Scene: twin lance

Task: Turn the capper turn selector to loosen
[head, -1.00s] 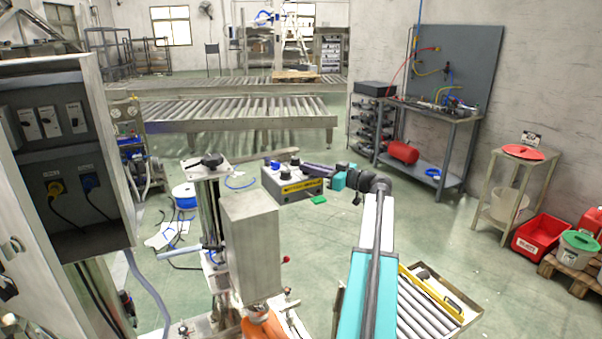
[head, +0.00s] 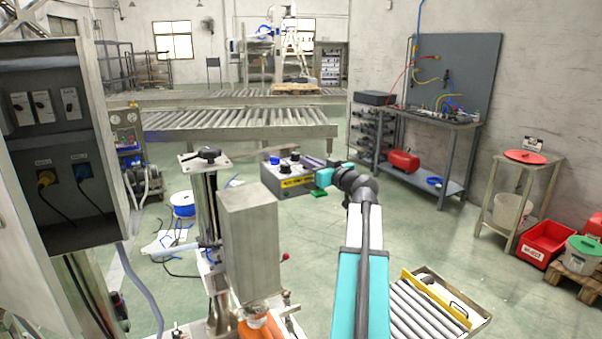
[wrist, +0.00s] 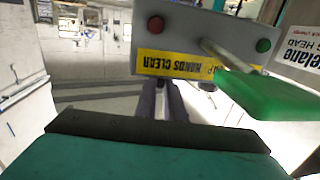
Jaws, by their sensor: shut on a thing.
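A grey control box (head: 290,184) with a yellow label stands beyond the steel column, with a blue knob (head: 275,160) and dark knobs on its top. My gripper (head: 309,161) reaches it from the right, its purple fingers at the rightmost dark knob (head: 295,158), which I take as the capper turn selector. In the wrist view the fingers (wrist: 167,98) are close together and their tips go behind the box (wrist: 200,30). The gripped knob is hidden there, and its setting cannot be read. The box face carries a red button, a green button and an upside-down "HANDS CLEAR" label.
A green piece (wrist: 270,95) juts out beside my fingers in the wrist view. A steel housing (head: 250,240) stands left of my arm. A roller tray (head: 425,308) lies at right. Roller conveyors (head: 240,120) cross behind the box. Open floor lies right of my arm.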

